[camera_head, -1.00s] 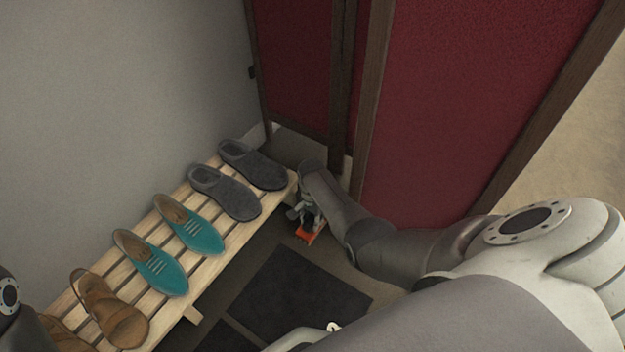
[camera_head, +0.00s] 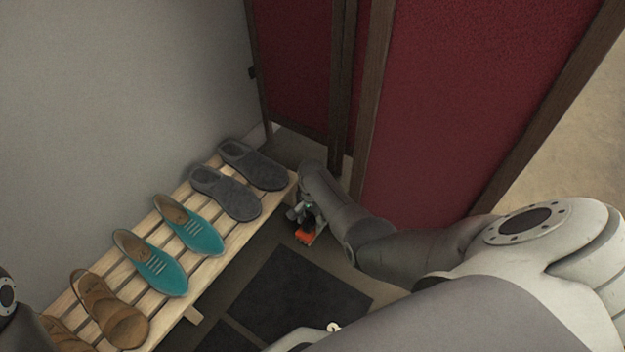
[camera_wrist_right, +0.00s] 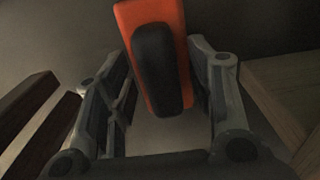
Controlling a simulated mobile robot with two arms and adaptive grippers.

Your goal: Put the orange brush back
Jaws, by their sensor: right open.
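The orange brush (camera_head: 304,238) is low down, just past the far right end of the shoe bench. In the right wrist view the brush (camera_wrist_right: 179,22) is orange with a black part along its face. My right gripper (camera_head: 302,215) reaches down over the brush. In the wrist view the fingers of this gripper (camera_wrist_right: 165,62) are open, one on each side of the brush. I cannot tell whether either finger touches it, or what the brush rests on. My left gripper is not in view.
A slatted wooden bench (camera_head: 193,314) holds grey slippers (camera_head: 228,195), teal shoes (camera_head: 152,262) and brown sandals (camera_head: 110,310). A red folding screen (camera_head: 440,110) stands close behind my right arm. Dark mats (camera_head: 300,290) lie on the floor in front of the bench.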

